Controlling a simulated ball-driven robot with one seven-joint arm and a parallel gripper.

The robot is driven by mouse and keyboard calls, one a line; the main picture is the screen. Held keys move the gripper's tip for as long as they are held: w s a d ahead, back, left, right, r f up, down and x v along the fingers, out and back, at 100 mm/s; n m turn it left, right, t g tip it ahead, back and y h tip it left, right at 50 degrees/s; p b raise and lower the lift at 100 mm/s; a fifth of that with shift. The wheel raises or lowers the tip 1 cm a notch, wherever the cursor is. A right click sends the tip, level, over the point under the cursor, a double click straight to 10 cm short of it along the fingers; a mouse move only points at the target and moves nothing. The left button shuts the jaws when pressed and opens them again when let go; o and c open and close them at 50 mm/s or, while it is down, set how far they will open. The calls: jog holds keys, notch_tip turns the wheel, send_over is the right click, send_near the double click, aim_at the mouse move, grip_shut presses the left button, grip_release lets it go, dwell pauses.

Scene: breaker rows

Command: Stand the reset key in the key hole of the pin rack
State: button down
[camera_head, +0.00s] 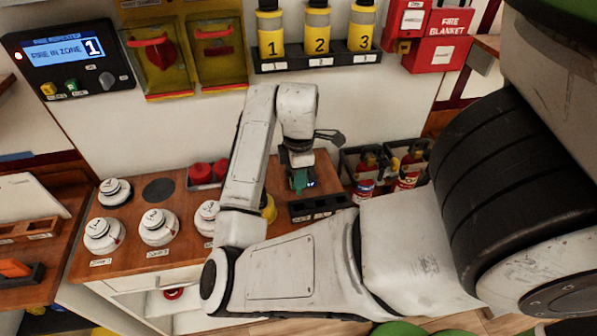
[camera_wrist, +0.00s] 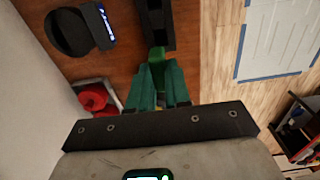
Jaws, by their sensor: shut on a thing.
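My gripper (camera_head: 302,184) is over the wooden counter, pointing down. In the wrist view its green fingers (camera_wrist: 157,92) are shut on a small green piece that I take for the reset key (camera_wrist: 157,56), which sticks out past the fingertips. In the head view the key cannot be made out apart from the fingers. A long black rack with openings, likely the pin rack (camera_head: 328,203), lies just right of and in front of the gripper. It also shows in the wrist view (camera_wrist: 155,14), just beyond the key's tip. I cannot tell whether they touch.
White round detectors (camera_head: 158,228) stand on the left of the counter. A tray with red caps (camera_wrist: 96,98) lies beside my gripper. A black round object (camera_wrist: 68,34) with a lit strip is near the rack. Caddies of small extinguishers (camera_head: 365,185) stand right.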

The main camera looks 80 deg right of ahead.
aim_at(299, 191)
jog(key=shift+f+b, duration=1.2)
jog(key=shift+f, duration=1.8)
jog(key=shift+p, duration=1.05)
jog(key=shift+f+b, duration=0.6)
jog(key=shift+f, duration=0.85)
jog(key=c, duration=1)
grip_release()
jog(key=shift+r, duration=0.1)
notch_tip(299, 191, up, 8)
jog(key=p, duration=0.3)
jog(key=shift+s+r, duration=0.1)
jog(key=shift+r, duration=1.2)
jog(key=shift+d, duration=0.1)
